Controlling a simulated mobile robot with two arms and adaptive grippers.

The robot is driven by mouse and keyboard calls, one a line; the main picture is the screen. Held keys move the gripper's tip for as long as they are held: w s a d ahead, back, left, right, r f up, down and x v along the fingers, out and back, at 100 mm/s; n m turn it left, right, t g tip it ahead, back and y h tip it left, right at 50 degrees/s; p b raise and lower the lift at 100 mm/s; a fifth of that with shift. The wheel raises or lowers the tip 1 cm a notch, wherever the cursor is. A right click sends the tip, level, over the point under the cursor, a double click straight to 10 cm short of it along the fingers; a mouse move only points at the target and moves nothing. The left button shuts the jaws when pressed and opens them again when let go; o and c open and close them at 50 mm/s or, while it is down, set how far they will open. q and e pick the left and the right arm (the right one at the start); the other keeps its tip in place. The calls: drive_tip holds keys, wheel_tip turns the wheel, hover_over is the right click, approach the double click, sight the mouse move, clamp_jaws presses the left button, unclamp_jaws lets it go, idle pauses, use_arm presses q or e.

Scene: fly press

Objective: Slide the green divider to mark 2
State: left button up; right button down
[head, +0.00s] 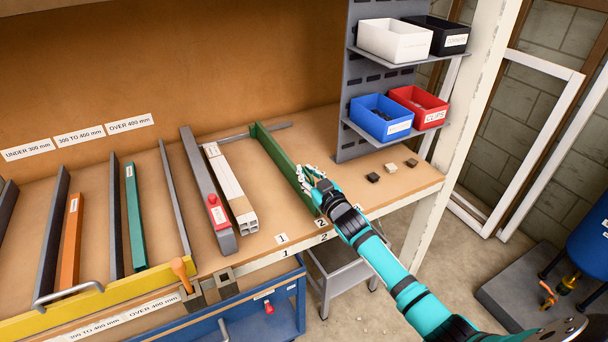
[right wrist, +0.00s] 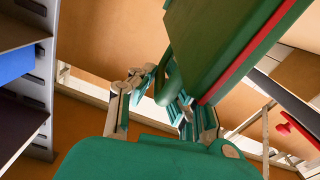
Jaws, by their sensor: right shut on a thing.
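The green divider (head: 279,155) stands upright on the bench, running from back to front. Its front end is close to the label for mark 2 (head: 320,222). The label for mark 1 (head: 282,238) lies to the left; mark 3 (head: 357,208) is partly hidden by my right arm. My left gripper is out of view.
Bench surface between divider and blocks is clear.

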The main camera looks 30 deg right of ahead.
drive_tip(key=c, duration=1.4)
unclamp_jaws()
drive_tip(key=shift+f, duration=0.1)
drive_tip(key=shift+a, duration=0.1)
drive_tip(key=shift+s+a+f, duration=0.1)
drive_tip(key=shift+s+f, duration=0.35)
drive_tip(key=shift+f, duration=0.05)
drive_tip(key=s, duration=0.3)
drive_tip(key=s+r, duration=0.1)
drive_tip(key=s, duration=0.3)
drive_tip(key=s+d, duration=0.1)
drive_tip(key=s, duration=0.3)
drive_tip(key=shift+r, duration=0.15)
